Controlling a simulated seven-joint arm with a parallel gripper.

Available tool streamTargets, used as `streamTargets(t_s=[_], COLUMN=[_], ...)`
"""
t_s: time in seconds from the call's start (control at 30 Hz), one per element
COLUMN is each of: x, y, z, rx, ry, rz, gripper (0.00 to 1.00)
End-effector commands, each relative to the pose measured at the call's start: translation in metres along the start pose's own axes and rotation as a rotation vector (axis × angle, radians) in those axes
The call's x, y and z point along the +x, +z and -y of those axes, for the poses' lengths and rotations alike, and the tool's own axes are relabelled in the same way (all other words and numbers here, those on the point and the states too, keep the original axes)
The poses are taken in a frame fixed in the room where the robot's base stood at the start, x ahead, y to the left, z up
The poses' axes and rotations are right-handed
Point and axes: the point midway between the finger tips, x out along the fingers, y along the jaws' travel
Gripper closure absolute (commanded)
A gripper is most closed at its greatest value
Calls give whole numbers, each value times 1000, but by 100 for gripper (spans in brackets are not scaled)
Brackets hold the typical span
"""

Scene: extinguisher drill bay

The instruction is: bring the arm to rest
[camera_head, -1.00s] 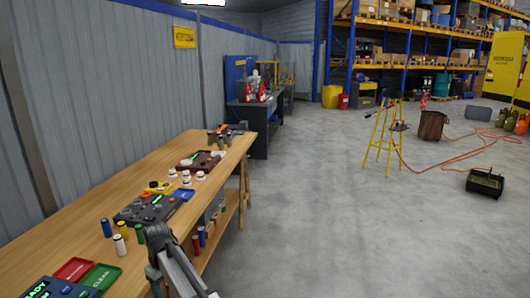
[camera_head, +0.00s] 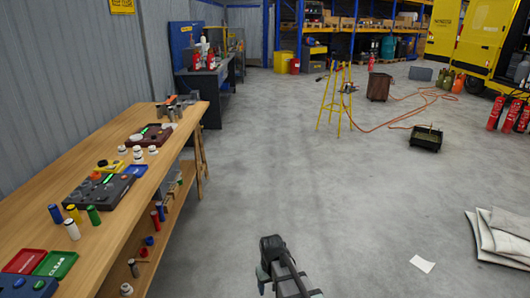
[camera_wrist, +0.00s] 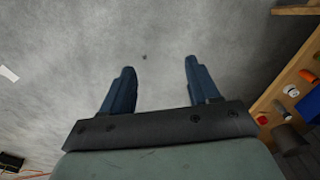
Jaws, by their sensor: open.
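My gripper (camera_wrist: 160,82) is open in the wrist view. Its two dark blue fingers stand apart, with nothing between them but the grey concrete floor (camera_wrist: 60,60). In the head view, part of my arm shows at the bottom centre, over open floor to the right of the wooden workbench (camera_head: 165,170). The fingers cannot be made out there.
The bench holds several coloured cylinders (camera_head: 73,213), a dark panel (camera_head: 100,190), and red (camera_head: 24,261) and green (camera_head: 55,264) trays. A yellow stool (camera_head: 336,95), an orange hose, a dark box (camera_head: 426,138), extinguishers (camera_head: 514,115) and folded sheets (camera_head: 503,235) stand or lie on the floor.

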Motion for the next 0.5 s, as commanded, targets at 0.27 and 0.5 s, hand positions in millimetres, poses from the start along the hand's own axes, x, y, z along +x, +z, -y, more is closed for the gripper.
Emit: streamTargets(t_s=[0.27,0.5], x=[24,34], y=[73,115], z=[-74,-108], rx=[208,325], ry=[5,8], rz=[-2,-4], gripper=[39,39])
